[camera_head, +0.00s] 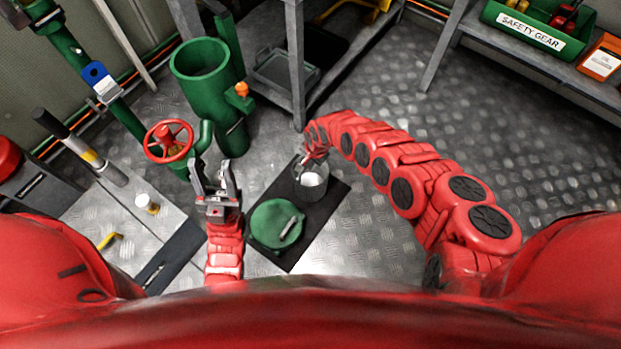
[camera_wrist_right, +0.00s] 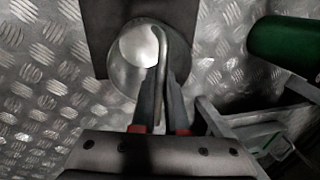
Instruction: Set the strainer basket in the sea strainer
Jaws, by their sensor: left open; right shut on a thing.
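The sea strainer (camera_head: 222,95) is an upright green cylinder with an open top, at upper left in the head view. The grey strainer basket (camera_head: 313,188) is upright on a dark mat (camera_head: 326,203), with a pale inside. Its body and bail handle show in the right wrist view (camera_wrist_right: 122,78). My right gripper (camera_head: 308,158) is shut on the basket's handle, above its rim. My left gripper (camera_head: 216,178) is open and empty, below the strainer and left of the mat. The round green lid (camera_head: 268,222) lies on the mat, nearer me than the basket.
A red handwheel valve (camera_head: 168,140) stands left of my left gripper. A shelf with a green safety gear bin (camera_head: 525,28) is at upper right. The metal floor at right is clear.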

